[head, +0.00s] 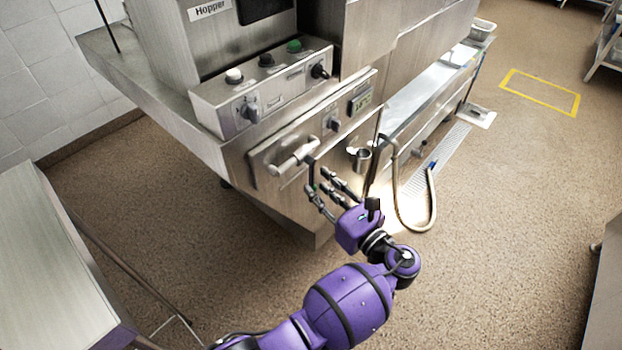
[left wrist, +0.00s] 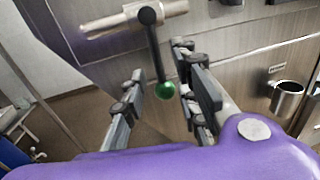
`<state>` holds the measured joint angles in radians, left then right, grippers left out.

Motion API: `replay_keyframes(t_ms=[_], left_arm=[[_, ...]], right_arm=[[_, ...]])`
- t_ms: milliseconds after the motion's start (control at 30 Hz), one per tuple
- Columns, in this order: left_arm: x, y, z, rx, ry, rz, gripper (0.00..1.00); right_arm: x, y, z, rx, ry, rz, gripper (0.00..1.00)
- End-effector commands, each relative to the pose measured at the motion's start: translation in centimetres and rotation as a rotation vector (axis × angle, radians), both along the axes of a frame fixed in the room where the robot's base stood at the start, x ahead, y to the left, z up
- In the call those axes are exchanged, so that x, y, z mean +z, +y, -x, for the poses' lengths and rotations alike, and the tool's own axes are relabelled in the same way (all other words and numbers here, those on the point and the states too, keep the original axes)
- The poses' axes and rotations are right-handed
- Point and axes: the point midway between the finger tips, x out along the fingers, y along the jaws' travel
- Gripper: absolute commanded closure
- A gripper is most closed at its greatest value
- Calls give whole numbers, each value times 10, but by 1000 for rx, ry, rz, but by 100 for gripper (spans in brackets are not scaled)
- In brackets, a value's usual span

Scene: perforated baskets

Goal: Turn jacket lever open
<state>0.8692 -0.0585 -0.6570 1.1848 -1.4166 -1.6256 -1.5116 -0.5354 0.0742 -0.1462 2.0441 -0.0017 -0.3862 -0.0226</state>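The jacket lever is a black rod with a green ball knob (left wrist: 166,90), hanging down from a black hub on a short metal pipe (left wrist: 112,23) in the left wrist view. In the head view the pipe (head: 293,158) sits on the machine's front panel, and the dark rod runs down from its right end; my fingers partly hide its lower end. My left gripper (head: 322,184) is open just in front of it. In the left wrist view the knob shows between the spread fingers (left wrist: 158,98), with gaps on both sides. My right gripper is in neither view.
A control box (head: 265,90) with knobs and buttons is above the lever. A metal cup (head: 361,159) and a hanging hose (head: 432,205) are to the right. A steel table (head: 45,265) stands at lower left. Open floor (head: 500,230) lies to the right.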

Motion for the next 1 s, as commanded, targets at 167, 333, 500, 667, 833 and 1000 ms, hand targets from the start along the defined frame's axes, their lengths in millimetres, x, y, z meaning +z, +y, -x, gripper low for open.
replay_keyframes(t_ms=[167, 333, 500, 667, 833, 1000], left_arm=[[0, 20, -21, 0, -2, -1, 72], [0, 25, -27, -1, 1, 2, 72], [-1, 25, -27, -1, 0, 3, 72], [-1, 25, -27, -1, 0, 3, 93], [-1, 25, -27, -1, 1, 2, 100], [-1, 25, -27, -1, 1, 2, 100]], right_arm=[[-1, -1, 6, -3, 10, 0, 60], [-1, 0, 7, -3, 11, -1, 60], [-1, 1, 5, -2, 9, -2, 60], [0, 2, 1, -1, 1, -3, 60], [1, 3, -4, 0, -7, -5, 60], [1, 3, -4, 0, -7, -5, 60]])
